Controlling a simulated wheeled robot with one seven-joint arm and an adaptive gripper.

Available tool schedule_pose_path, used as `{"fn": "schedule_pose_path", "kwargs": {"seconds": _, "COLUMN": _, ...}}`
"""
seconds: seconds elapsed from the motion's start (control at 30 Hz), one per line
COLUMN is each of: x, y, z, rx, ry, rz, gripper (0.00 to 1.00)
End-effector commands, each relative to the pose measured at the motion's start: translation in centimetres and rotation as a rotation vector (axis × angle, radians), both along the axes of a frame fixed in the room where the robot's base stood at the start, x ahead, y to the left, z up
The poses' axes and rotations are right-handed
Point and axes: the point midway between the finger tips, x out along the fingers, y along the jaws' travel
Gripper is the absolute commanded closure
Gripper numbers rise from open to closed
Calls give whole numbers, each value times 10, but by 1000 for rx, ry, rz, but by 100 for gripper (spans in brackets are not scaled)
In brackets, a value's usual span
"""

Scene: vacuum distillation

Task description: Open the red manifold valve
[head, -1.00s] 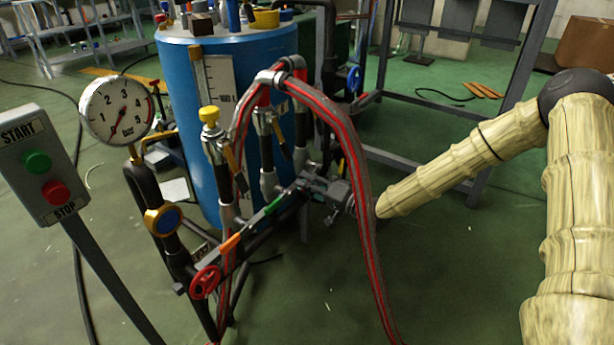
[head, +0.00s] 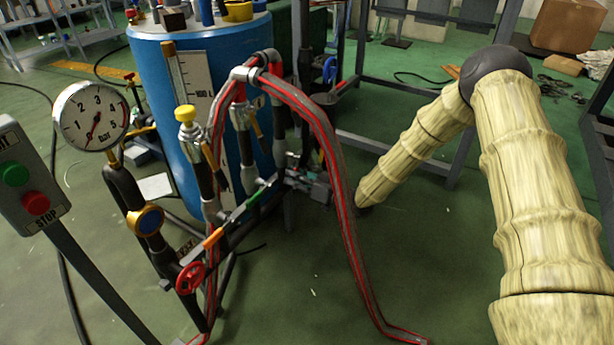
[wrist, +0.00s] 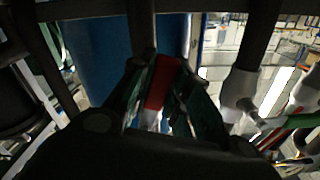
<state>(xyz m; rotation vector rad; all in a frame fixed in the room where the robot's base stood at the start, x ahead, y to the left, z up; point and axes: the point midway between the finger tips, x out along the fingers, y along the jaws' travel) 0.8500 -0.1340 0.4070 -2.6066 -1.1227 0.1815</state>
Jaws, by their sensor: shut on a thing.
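My gripper (head: 295,173) is at the far right end of the pipe manifold in the head view, low beside the hanging red-striped hoses. In the wrist view its two dark fingers (wrist: 166,88) are closed around a red lever handle (wrist: 161,82), the red manifold valve. The red handle points up between the fingers. In the head view my gripper hides most of that handle. A green lever (head: 257,198) and an orange lever (head: 213,238) sit further left along the same manifold. A round red handwheel (head: 190,277) is at its near left end.
A pressure gauge (head: 92,116) and a START/STOP box (head: 28,180) stand at the left. A blue drum (head: 175,90) is behind the manifold. Red-striped hoses (head: 335,165) arch close to my gripper. Green floor on the right is open before a grey metal frame (head: 440,165).

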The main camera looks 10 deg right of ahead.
Motion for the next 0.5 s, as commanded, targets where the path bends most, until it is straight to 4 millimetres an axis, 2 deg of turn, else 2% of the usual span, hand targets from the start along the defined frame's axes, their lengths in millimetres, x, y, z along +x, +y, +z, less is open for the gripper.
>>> {"fn": "schedule_pose_path", "kwargs": {"seconds": 0.5, "x": 11, "y": -3, "z": -6, "rx": -165, "ry": -167, "rz": 10, "gripper": 100}}
